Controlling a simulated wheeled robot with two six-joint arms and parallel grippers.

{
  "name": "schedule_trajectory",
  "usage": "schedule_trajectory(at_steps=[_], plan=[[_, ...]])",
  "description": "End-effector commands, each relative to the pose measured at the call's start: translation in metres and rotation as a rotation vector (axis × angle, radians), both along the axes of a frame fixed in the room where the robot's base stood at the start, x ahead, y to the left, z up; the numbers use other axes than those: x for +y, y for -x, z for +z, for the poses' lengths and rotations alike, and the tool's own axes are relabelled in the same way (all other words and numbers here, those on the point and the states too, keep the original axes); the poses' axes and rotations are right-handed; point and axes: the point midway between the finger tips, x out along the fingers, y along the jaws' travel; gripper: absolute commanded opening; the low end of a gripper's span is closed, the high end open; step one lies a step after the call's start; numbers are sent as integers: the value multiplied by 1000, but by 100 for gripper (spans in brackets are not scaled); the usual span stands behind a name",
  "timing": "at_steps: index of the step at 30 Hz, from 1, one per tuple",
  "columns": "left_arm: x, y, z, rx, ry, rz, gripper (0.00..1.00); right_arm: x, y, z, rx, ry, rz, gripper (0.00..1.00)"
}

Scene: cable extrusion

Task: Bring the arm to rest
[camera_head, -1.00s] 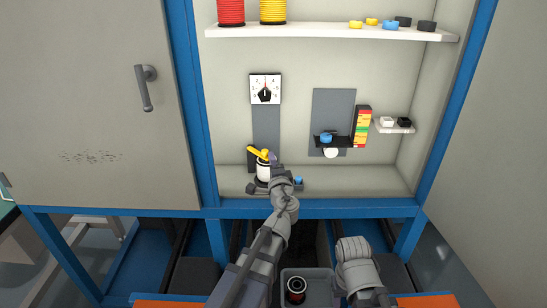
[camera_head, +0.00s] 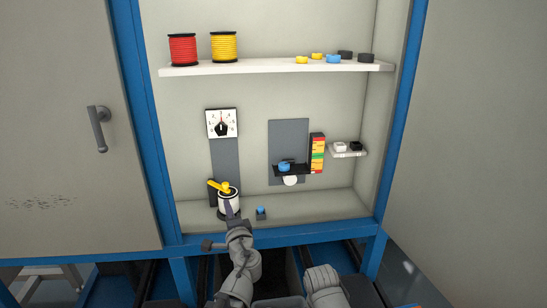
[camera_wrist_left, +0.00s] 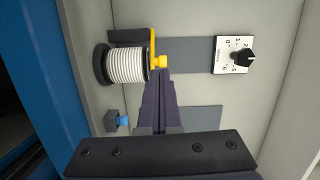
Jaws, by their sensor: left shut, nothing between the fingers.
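My left gripper (camera_head: 231,208) is shut and empty. It is in front of the white spool (camera_head: 228,199) with a yellow crank (camera_head: 221,187) on top, at the cabinet's lower left. In the left wrist view, the closed dark fingers (camera_wrist_left: 160,85) end close to the yellow crank (camera_wrist_left: 154,55), beside the white spool (camera_wrist_left: 126,65); I cannot tell whether they touch. My right arm's grey, rounded end shows at the bottom of the head view, but no fingers of the right gripper can be made out.
A dial (camera_head: 221,123) is above the spool, and a small blue button (camera_head: 261,210) is right of it. The upper shelf (camera_head: 270,66) holds red (camera_head: 183,49) and yellow (camera_head: 224,46) spools and several small caps. The cabinet's blue frame (camera_head: 280,235) borders the opening.

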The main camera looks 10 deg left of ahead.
Motion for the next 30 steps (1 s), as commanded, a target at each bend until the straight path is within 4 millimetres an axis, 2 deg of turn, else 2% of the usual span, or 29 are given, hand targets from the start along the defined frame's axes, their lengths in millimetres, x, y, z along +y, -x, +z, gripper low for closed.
schedule_trajectory(at_steps=[1,5,8,11,14,18,24,27,30], plan=[[1,3,8,6,39,22,0,0,0,13,0,0,0,50],[4,17,9,53,225,126,0,0,0,45,0,0,0,50],[-1,36,0,133,402,230,0,0,0,71,0,0,0,50],[-16,59,-15,245,568,328,0,0,0,96,0,0,0,50],[-41,88,-28,387,720,415,0,0,0,120,0,0,-1,50],[-85,134,-38,617,894,516,0,0,0,151,0,0,-1,50],[-142,193,-35,907,1037,596,0,0,0,180,0,0,-1,50],[-159,210,-32,996,1067,612,0,0,0,186,0,0,-1,50],[-167,219,-31,1041,1083,619,0,0,0,188,0,0,-1,50]])
